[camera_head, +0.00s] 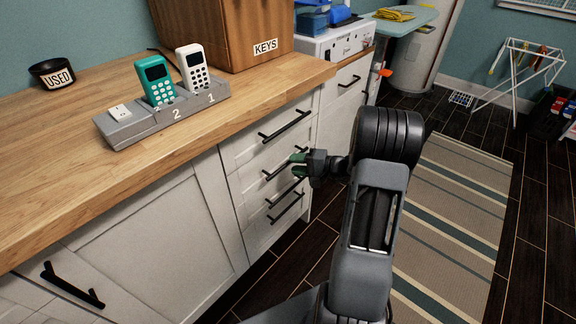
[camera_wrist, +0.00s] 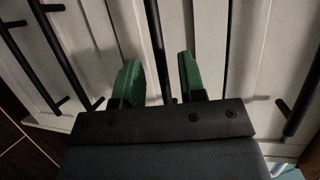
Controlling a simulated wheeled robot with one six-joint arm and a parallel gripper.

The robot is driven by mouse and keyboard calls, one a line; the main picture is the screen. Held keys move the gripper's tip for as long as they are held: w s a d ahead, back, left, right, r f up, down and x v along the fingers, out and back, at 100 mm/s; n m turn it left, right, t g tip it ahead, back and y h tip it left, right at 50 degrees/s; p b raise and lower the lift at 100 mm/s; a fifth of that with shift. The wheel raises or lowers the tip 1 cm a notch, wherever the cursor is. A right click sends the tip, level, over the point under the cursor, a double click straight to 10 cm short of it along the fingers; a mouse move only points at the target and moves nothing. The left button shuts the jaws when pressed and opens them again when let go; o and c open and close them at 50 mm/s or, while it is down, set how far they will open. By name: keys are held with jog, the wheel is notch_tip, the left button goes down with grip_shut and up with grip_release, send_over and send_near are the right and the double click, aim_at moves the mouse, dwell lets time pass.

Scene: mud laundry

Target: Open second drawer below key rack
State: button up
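The wooden key box labelled KEYS (camera_head: 225,32) stands on the counter at the top of the head view. Below the counter is a stack of white drawers with black bar handles. The top handle (camera_head: 285,126) is clear of my gripper. My gripper (camera_head: 299,164), with green fingertips, is at the second drawer's handle (camera_head: 272,173), which it partly hides. In the wrist view, my gripper (camera_wrist: 160,80) is open, with a dark handle bar (camera_wrist: 155,40) between its fingers and gaps on both sides. The drawer fronts look flush and shut.
Lower handles (camera_head: 286,208) sit close below my gripper. The counter (camera_head: 60,150) holds a grey dock (camera_head: 140,122) with two handsets and a black USED bowl (camera_head: 52,74). A striped rug (camera_head: 450,190) lies on the floor at right, with a drying rack (camera_head: 520,70) beyond.

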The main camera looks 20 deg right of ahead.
aim_at(287, 163)
jog(key=shift+x, duration=1.75)
grip_shut()
